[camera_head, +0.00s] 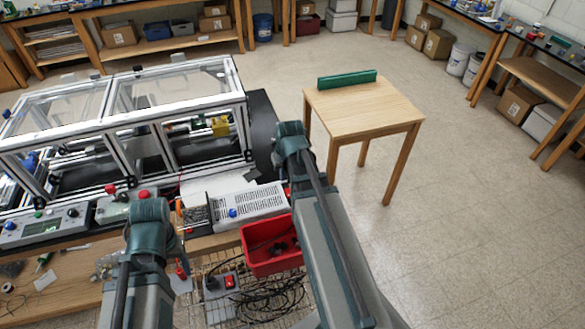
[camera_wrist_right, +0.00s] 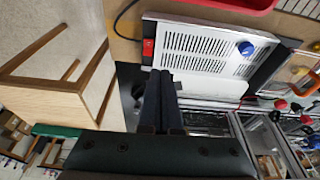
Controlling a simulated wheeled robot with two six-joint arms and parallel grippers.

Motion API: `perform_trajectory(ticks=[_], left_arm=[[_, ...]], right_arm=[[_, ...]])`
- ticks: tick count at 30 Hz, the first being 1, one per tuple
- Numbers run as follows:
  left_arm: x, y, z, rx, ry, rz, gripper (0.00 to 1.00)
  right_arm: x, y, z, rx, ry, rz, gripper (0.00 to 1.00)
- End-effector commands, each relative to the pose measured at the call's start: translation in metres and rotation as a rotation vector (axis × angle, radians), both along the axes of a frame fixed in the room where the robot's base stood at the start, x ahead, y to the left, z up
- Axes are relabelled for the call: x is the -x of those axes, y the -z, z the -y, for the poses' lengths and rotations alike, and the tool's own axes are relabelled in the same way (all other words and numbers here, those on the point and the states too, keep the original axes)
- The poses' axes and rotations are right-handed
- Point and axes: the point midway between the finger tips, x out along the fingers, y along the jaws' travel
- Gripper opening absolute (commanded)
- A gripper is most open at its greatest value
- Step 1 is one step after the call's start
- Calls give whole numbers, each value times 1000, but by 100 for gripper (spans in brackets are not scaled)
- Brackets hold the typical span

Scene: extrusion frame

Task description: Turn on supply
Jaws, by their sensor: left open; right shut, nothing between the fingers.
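The switch's position is unclear. My left arm is left of the supply; its gripper is hidden.
A red bin (camera_head: 255,265) stands in front of the supply. A framed machine (camera_head: 120,95) fills the bench's back left, with a grey control box (camera_head: 70,212) before it. A wooden table (camera_head: 370,112) with a green block (camera_head: 347,78) stands right; open floor lies beyond.

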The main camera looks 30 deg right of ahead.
Motion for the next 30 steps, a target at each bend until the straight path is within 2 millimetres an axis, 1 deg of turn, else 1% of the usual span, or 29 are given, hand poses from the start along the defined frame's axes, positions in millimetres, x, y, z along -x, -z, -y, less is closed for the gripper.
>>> perform_trajectory(ticks=[1, 3, 6, 19, 23, 26, 30], left_arm=[[0, -6, 0, 0, -1, 0, 64], [0, -7, 0, 0, -1, 0, 64], [0, -8, 0, 0, -1, 0, 64], [0, -5, 0, 0, -1, 0, 64], [0, 1, 0, 0, -1, 0, 64], [0, 9, 0, 0, -2, 0, 64], [0, 25, 0, 0, -3, 1, 64]], right_arm=[[-1, -6, 9, 0, 13, 7, 0], [-1, -8, 16, 1, 24, 14, 0], [-1, -9, 20, 1, 31, 19, 0], [-2, -7, 20, 1, 31, 19, 0], [-3, 0, 21, 1, 31, 19, 0], [-5, 8, 21, 1, 31, 19, 0], [-9, 24, 22, 1, 31, 19, 0]])
